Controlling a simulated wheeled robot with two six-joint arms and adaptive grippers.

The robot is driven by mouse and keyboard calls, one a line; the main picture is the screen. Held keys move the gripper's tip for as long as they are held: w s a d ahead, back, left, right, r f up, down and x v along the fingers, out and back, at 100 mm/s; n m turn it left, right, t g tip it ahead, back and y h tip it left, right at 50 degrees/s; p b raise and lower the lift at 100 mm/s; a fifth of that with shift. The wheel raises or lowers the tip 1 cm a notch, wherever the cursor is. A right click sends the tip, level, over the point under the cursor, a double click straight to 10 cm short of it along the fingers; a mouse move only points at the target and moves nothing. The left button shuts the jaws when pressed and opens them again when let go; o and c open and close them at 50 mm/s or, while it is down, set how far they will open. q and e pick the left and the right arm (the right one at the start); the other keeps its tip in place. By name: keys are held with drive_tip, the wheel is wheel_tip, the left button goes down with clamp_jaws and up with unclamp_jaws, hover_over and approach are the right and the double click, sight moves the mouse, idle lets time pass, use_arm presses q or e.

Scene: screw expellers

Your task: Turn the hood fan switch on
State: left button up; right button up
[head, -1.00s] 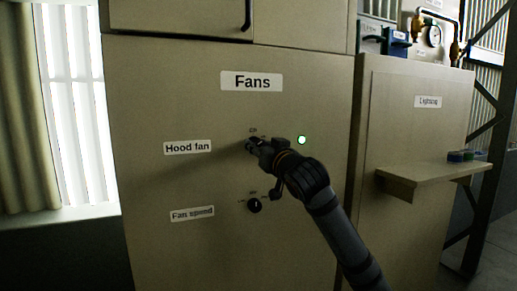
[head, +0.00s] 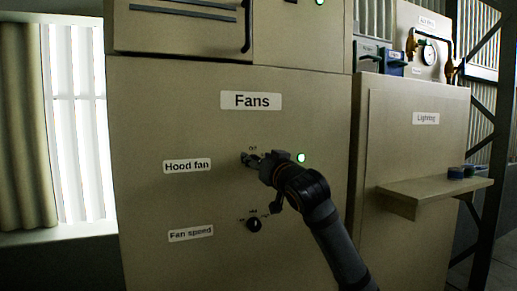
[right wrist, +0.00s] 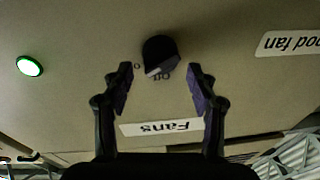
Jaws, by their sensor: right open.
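The hood fan switch is a round black knob (right wrist: 160,53) on the beige panel in the right wrist view, which shows the panel upside down. Its pale pointer mark faces the "Off" lettering. My right gripper (right wrist: 161,82) is open, with its two fingers on either side of the line to the knob; I cannot tell whether they touch it. In the head view my right gripper (head: 251,160) is at the switch, right of the "Hood fan" label (head: 187,166), and hides most of the knob. My left gripper is not in view.
A "Fan speed" knob (head: 254,224) sits below. A lit green lamp (head: 301,157) is right of the switch. The "Fans" sign (head: 251,100) is above. A small shelf (head: 435,190) sticks out from the lighting cabinet at right.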

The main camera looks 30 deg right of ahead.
sight(252, 125)
wheel_tip(252, 125, up, 8)
drive_tip(key=shift+a+r, duration=0.1)
drive_tip(key=shift+r, duration=0.15)
idle(0.5)
